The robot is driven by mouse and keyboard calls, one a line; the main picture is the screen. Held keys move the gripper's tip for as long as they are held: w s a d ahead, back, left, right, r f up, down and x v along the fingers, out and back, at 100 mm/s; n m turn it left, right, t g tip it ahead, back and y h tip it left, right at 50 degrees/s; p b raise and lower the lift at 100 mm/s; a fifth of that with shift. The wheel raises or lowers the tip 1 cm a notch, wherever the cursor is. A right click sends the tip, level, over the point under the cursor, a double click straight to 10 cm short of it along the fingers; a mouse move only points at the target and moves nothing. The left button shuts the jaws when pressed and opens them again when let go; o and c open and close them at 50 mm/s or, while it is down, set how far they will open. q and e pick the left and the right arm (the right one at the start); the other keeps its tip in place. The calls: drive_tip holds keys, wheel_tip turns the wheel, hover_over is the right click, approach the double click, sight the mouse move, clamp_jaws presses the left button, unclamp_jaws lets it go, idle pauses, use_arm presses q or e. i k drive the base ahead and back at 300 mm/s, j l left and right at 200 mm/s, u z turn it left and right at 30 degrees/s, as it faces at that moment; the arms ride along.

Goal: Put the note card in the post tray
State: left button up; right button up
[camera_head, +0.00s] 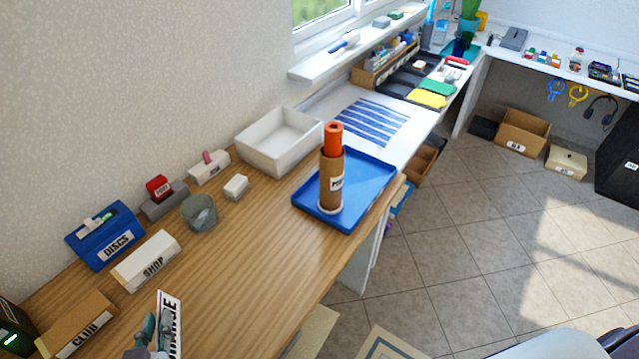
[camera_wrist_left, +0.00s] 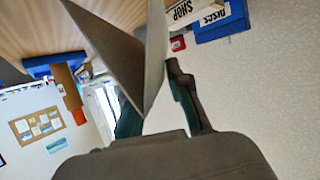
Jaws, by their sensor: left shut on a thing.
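A white note card (camera_head: 170,318) with large black lettering stands tilted at the near end of the wooden counter; part of its text is hidden by my gripper. My left gripper (camera_head: 152,338) is shut on it. In the left wrist view, the card (camera_wrist_left: 122,52) is a grey sheet between the fingers (camera_wrist_left: 158,100). An open white tray (camera_head: 252,157) stands against the wall, and a blue tray (camera_head: 350,217) lies at the counter's front edge. I cannot read which one is the post tray. My right gripper is not in view.
A brown tube (camera_head: 330,185) with a red roll stands upright on the blue tray. Along the wall are a DISCS box (camera_head: 105,238), a SHOP box (camera_head: 146,262), a CLUB box (camera_head: 78,325) and a grey cup (camera_head: 199,212). The counter's middle (camera_head: 245,240) is clear.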

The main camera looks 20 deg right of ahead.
sight(354, 178)
drive_tip(key=l+u, duration=0.35)
drive_tip(key=l, duration=0.7)
drive_tip(key=l+u, duration=0.4)
drive_tip(key=l, duration=0.7)
drive_tip(key=k+l, duration=0.1)
drive_tip(key=l, duration=1)
drive_tip(key=k+l, duration=0.15)
drive_tip(key=l, duration=0.4)
